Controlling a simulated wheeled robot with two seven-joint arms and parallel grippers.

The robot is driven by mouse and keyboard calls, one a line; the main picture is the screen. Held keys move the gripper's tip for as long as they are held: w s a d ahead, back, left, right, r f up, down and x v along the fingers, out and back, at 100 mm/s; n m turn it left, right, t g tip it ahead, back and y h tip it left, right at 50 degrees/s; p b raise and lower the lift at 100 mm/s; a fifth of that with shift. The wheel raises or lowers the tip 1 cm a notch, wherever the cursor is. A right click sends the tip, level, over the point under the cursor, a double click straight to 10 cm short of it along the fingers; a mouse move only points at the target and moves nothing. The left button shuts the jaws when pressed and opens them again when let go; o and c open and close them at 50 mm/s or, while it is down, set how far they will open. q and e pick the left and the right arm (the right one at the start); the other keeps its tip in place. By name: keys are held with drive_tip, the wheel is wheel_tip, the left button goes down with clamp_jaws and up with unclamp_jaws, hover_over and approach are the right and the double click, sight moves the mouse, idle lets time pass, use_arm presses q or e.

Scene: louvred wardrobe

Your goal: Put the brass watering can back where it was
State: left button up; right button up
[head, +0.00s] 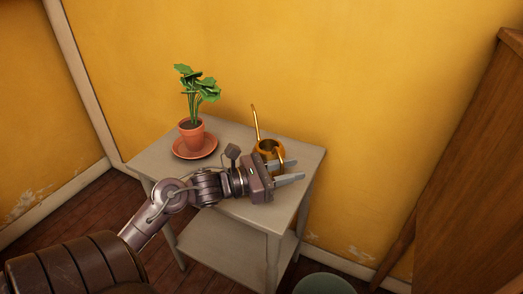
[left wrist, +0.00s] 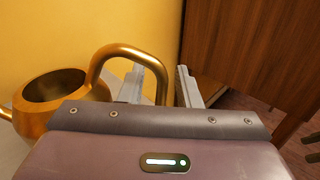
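The brass watering can (head: 267,149) stands upright on the grey side table (head: 230,213), near its right end, with its long thin spout pointing up and back. My left gripper (head: 288,172) is just in front of the can, fingers pointing right and spread apart. In the left wrist view, the can's body (left wrist: 60,88) is at the left, and its looped handle arches toward the fingers (left wrist: 160,88). The far leg of the handle appears in the gap between the open fingers; contact cannot be told. My right gripper is not in view.
A potted plant (head: 192,135) on a terracotta saucer stands on the table left of the can. The table has a lower shelf (head: 215,243). A pale green round container (head: 324,284) is on the floor at front right. A wooden wardrobe (head: 480,170) stands at the right.

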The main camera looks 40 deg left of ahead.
use_arm(q)
drive_tip(key=v, duration=1.2)
